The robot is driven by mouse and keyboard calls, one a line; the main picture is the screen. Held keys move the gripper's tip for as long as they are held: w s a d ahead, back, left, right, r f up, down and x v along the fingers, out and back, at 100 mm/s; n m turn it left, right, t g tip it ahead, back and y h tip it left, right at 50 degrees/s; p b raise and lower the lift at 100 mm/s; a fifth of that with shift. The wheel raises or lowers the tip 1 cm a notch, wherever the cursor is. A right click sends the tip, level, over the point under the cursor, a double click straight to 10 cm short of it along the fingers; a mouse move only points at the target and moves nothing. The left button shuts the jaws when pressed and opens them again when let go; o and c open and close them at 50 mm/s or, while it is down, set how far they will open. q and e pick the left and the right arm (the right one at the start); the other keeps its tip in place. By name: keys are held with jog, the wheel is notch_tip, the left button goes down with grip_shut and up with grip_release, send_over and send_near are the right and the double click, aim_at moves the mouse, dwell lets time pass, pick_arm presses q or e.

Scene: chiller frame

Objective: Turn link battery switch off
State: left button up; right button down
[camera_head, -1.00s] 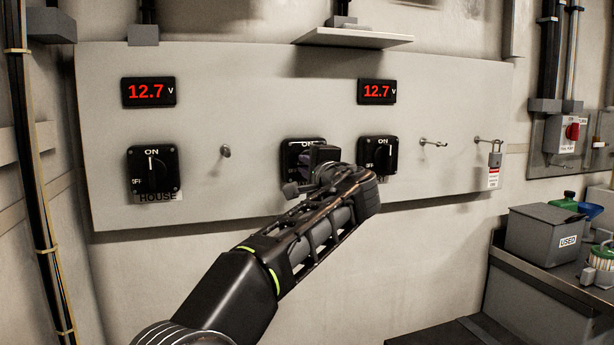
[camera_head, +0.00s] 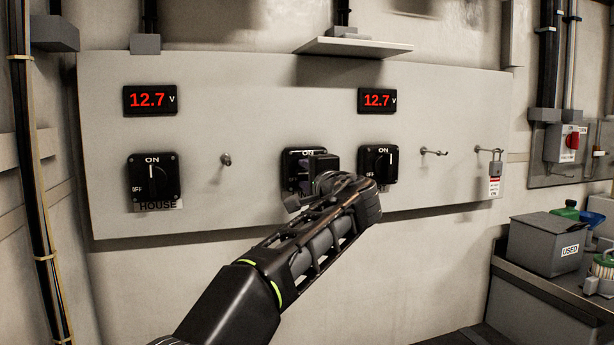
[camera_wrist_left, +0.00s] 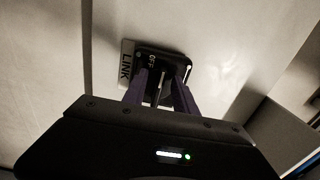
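The link battery switch (camera_head: 290,156) is a black square rotary switch in the middle of the grey panel, mostly hidden by my gripper in the head view. In the left wrist view its black plate (camera_wrist_left: 168,62) shows beside a LINK label (camera_wrist_left: 126,63), with OFF lettering visible. My left gripper (camera_wrist_left: 161,83) has its two purplish fingers on either side of the switch's thin knob (camera_wrist_left: 160,92). A gap shows between fingers and knob, so it looks open around it; contact is unclear. In the head view the left gripper (camera_head: 308,176) is at the panel. My right gripper is out of view.
The HOUSE switch (camera_head: 153,181) is at the left, its pointer up at ON.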

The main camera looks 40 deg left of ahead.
pick_arm(q)
jog(key=shift+d, duration=0.1)
jog(key=b+v, duration=0.1)
jog(key=v, duration=0.6)
jog(key=shift+s+d, duration=0.25)
dwell(0.4)
